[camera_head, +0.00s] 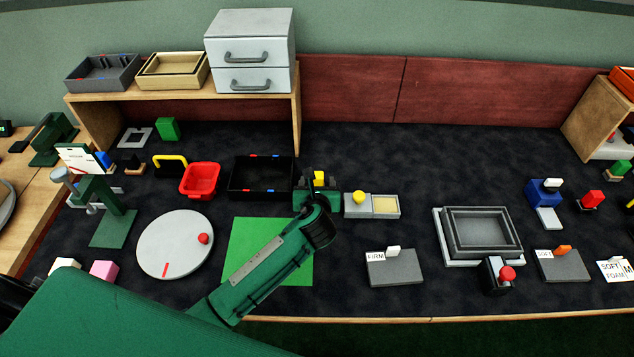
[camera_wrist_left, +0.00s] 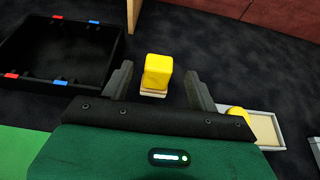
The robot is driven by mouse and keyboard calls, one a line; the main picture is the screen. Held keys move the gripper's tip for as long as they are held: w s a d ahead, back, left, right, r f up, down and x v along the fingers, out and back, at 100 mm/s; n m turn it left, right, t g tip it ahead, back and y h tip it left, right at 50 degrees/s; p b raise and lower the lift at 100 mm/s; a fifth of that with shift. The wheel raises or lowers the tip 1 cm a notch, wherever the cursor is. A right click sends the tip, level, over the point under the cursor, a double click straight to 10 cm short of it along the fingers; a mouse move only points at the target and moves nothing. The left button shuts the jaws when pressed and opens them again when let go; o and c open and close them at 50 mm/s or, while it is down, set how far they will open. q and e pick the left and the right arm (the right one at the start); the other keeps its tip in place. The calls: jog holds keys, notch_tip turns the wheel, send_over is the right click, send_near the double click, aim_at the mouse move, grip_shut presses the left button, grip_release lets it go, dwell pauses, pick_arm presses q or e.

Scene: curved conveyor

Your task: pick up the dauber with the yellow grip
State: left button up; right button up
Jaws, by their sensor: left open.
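The dauber with the yellow grip (camera_wrist_left: 157,70) stands on the dark table in the left wrist view, a yellow block on a pale base. It lies between and just beyond the fingertips of my left gripper (camera_wrist_left: 158,80), which is open and empty. In the head view the dauber (camera_head: 319,177) shows as a small yellow patch, partly hidden by my left gripper (camera_head: 317,184). Whether the fingers touch it cannot be told. My right gripper is not in view.
A black tray (camera_head: 233,190) with red and blue marks stands left of the dauber. A grey tray (camera_head: 346,208) with a yellow knob (camera_head: 358,198) and pale pad sits close on the right. A green mat (camera_head: 240,236) lies nearer. Dark table beyond the dauber is free.

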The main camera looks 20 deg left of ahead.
aim_at(317, 174)
pick_arm(q)
jog(key=shift+x, duration=3.3)
jog(key=shift+s+a, duration=0.1)
jog(key=c, duration=1.1)
